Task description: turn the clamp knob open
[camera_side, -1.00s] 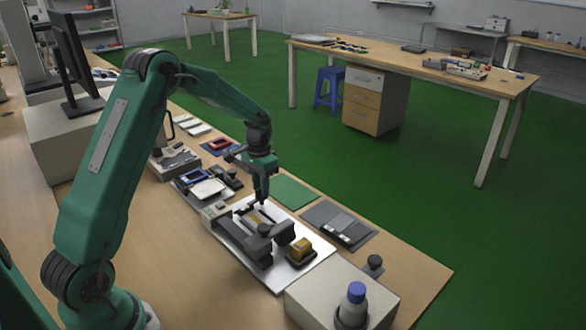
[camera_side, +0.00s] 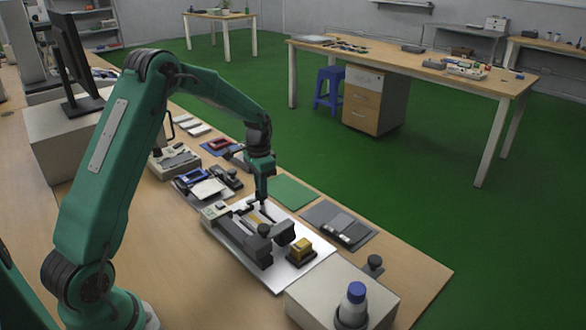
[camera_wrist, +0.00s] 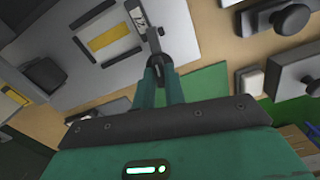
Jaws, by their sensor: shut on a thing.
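My gripper (camera_side: 263,203) points down over the far part of the pale metal plate (camera_side: 285,281), which carries a yellow strip (camera_side: 257,216). In the wrist view my gripper (camera_wrist: 156,62) has its green fingers close together. They are shut on a small grey bar-shaped piece (camera_wrist: 153,36), which looks like the clamp knob; the fingertips hide part of it. The plate (camera_wrist: 90,68) and its yellow strip (camera_wrist: 108,37) lie to the left of the fingers. A dark clamp block (camera_side: 256,250) with a round top stands on the plate nearer the side camera.
A yellow block on a dark base (camera_side: 300,249) sits on the plate's right side. A green mat (camera_side: 293,191) and a grey mat (camera_side: 335,224) lie beyond. A pale box (camera_side: 335,295) and a blue-capped bottle (camera_side: 353,302) stand at the front. Dark round-knobbed parts (camera_wrist: 290,20) are close on the right.

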